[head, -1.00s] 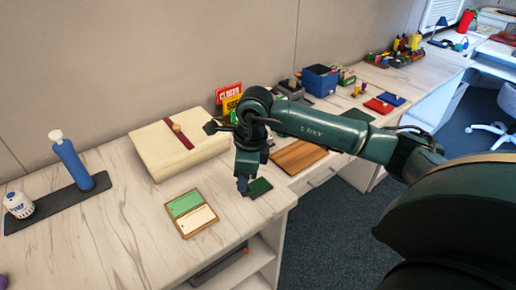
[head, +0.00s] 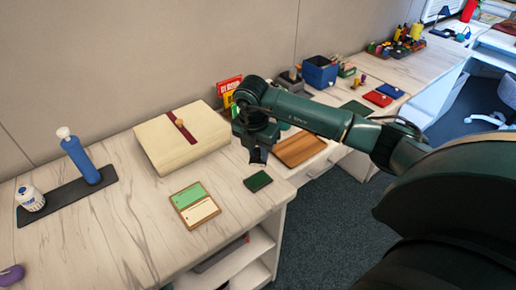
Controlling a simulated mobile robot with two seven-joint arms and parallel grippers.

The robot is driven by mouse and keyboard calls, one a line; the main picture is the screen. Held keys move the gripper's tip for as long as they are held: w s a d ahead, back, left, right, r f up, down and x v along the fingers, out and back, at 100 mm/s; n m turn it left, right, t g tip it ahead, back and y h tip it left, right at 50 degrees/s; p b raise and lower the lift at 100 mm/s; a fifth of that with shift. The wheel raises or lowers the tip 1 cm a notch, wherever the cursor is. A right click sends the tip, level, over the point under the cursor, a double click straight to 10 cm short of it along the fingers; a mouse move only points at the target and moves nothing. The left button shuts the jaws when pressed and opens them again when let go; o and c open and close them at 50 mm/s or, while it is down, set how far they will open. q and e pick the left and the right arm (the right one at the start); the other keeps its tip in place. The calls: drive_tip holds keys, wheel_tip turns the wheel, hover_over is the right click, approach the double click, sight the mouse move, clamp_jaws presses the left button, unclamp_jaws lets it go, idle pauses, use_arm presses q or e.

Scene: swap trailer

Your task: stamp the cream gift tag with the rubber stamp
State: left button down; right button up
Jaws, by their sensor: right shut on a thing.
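The cream gift tag (head: 202,212) lies in a wooden-framed holder, in front of a green tag (head: 187,196). My left gripper is not in view.
A cream box with a red band (head: 160,150) stands behind the tags. A blue bottle (head: 80,160) and a white container (head: 30,198) stand on a dark mat (head: 58,204) at left. A brown board (head: 300,149) lies behind my right gripper.

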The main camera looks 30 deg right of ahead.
sight(257, 161)
drive_tip(key=shift+f+b, duration=0.35)
drive_tip(key=shift+f, duration=0.25)
wheel_tip(257, 161, down, 4)
drive_tip(key=b, duration=0.2)
drive_tip(key=shift+r+b, duration=0.2)
drive_tip(key=shift+b, duration=0.1)
drive_tip(key=shift+f+b, duration=0.3)
drive_tip(key=shift+f, duration=0.2)
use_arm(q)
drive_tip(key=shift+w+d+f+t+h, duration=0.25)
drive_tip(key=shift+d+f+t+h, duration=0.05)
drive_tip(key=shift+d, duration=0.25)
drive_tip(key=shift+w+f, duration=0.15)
use_arm(e)
drive_tip(key=shift+f, duration=0.1)
use_arm(q)
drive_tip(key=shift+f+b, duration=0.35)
drive_tip(key=shift+b, duration=0.1)
use_arm(e)
drive_tip(key=shift+f, duration=0.5)
drive_tip(key=shift+r, duration=0.1)
